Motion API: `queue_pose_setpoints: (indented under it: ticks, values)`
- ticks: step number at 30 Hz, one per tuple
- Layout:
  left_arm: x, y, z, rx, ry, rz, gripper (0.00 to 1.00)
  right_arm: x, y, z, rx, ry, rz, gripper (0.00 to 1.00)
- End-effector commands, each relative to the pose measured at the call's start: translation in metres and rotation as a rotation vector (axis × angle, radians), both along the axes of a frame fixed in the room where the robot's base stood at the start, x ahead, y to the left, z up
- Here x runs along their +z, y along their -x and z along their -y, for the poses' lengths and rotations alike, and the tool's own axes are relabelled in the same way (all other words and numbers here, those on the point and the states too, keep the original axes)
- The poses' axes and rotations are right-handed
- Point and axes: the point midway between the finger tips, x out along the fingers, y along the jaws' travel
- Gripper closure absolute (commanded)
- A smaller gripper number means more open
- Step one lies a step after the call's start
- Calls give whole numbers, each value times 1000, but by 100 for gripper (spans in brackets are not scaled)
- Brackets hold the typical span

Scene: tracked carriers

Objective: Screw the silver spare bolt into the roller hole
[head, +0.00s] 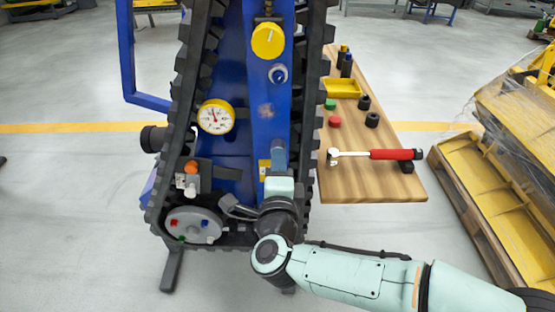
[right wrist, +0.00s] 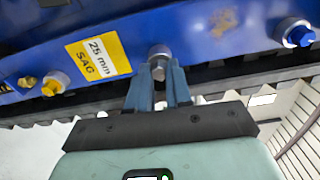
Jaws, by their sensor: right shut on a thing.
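My right gripper (head: 278,155) reaches up to the blue frame of the tracked carrier in the head view. In the right wrist view its two blue-grey fingers (right wrist: 158,72) are shut on the silver bolt (right wrist: 159,52). The bolt's round head shows at the fingertips, against the blue side of the frame, beside a yellow and white "25 mm SAG" label (right wrist: 98,57). The roller hole is not visible; the bolt and fingers cover that spot, so I cannot tell how deep the bolt sits. My left gripper is not in view.
Black track (head: 168,140) runs around the blue frame (head: 232,80). A gauge (head: 215,117), a yellow knob (head: 268,40) and a grey wheel (head: 193,226) with coloured bolts are nearby.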

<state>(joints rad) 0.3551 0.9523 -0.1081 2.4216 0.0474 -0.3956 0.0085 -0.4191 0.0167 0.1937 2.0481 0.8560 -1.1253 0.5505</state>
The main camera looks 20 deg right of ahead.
Motion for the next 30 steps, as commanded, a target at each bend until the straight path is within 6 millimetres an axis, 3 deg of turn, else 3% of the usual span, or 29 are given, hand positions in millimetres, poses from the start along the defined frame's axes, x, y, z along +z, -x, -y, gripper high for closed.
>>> queue_pose_setpoints:
  ticks: [14, 30]
  values:
    - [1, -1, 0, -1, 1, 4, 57, 0, 0, 1, -3, -117, 34, 100]
    - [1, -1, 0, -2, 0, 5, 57, 0, 0, 1, -3, -843, 244, 100]
